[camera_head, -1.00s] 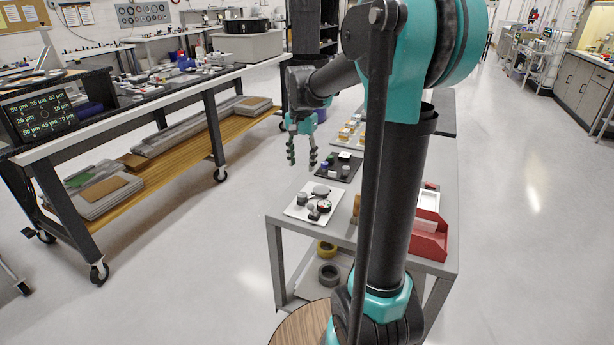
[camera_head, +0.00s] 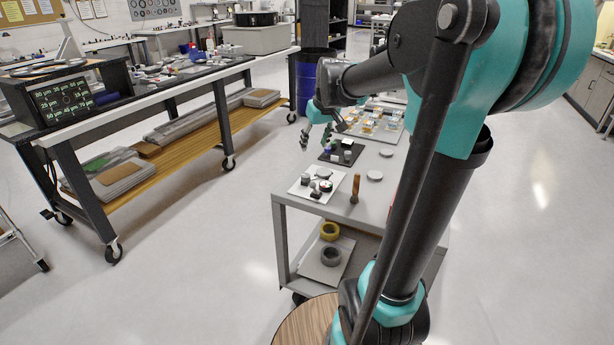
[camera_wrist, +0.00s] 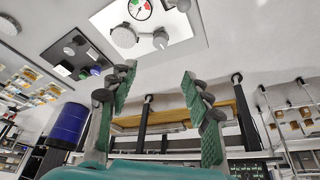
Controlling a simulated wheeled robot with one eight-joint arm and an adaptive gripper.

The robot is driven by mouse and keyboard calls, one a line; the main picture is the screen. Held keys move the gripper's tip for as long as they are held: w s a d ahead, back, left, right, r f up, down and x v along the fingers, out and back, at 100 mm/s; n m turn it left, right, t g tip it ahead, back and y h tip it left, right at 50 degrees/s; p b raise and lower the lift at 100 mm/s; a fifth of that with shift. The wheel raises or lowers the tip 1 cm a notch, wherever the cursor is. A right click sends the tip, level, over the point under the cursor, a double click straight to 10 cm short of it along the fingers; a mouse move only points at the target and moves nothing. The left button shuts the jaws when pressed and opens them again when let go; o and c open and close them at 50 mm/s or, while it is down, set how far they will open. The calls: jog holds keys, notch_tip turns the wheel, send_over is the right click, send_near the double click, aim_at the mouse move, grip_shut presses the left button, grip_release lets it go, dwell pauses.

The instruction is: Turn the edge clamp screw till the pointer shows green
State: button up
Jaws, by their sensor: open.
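The mirror fixture is a white plate (camera_head: 299,189) on the grey cart, carrying a small round dial and several grey and dark parts. In the wrist view the plate (camera_wrist: 190,50) is at the top. Its dial (camera_wrist: 137,9) has red and green patches and is cut by the frame edge; I cannot tell where its pointer rests. A pale round part (camera_wrist: 123,36) and a small grey knob (camera_wrist: 160,40) are beside it. I cannot tell which part is the clamp screw. My gripper (camera_wrist: 158,75) is open and empty, apart from the fixture; it also shows in the head view (camera_head: 316,138).
A black tray (camera_head: 328,156) with small parts lies behind the plate. A wooden-handled tool (camera_head: 355,188) and a pale disc (camera_head: 374,176) are to its right. A long workbench (camera_head: 150,110) stands left, with open floor between. A blue barrel (camera_wrist: 70,124) shows in the wrist view.

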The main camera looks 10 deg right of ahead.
aim_at(305, 175)
jog(key=x, duration=1.6)
jog(key=shift+f, duration=0.4)
jog(key=shift+c, duration=0.6)
grip_shut()
jog(key=m+h, duration=0.1)
jog(key=m, duration=0.3)
jog(key=shift+a+h, duration=0.2)
jog(key=shift+h, duration=0.2)
jog(key=shift+w+m+h, duration=0.1)
jog(key=shift+m+h, duration=0.6)
jog(key=shift+m, duration=1.4)
